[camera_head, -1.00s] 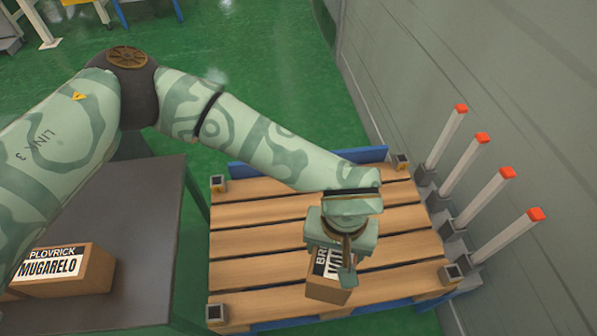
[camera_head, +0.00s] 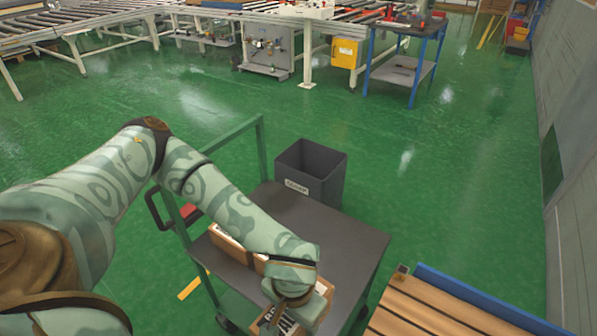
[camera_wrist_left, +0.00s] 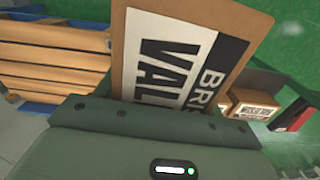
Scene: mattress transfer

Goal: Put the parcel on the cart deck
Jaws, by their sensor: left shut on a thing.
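My left gripper (camera_head: 292,302) is shut on a brown cardboard parcel (camera_head: 318,304) with a black-and-white label. The parcel also fills the upper middle of the left wrist view (camera_wrist_left: 190,60), where its label lettering is partly cut off. In the head view the parcel overlaps the near part of the dark grey cart deck (camera_head: 345,240). I cannot tell how high it is above the deck. The forearm hides part of the deck. The right gripper is not in view.
Another carton (camera_head: 233,246) sits on the deck, partly behind my forearm, and shows in the wrist view (camera_wrist_left: 250,105). A dark bin (camera_head: 312,170) stands beyond the cart. The green cart frame (camera_head: 262,150) rises at left. A wooden pallet (camera_head: 430,310) lies at right.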

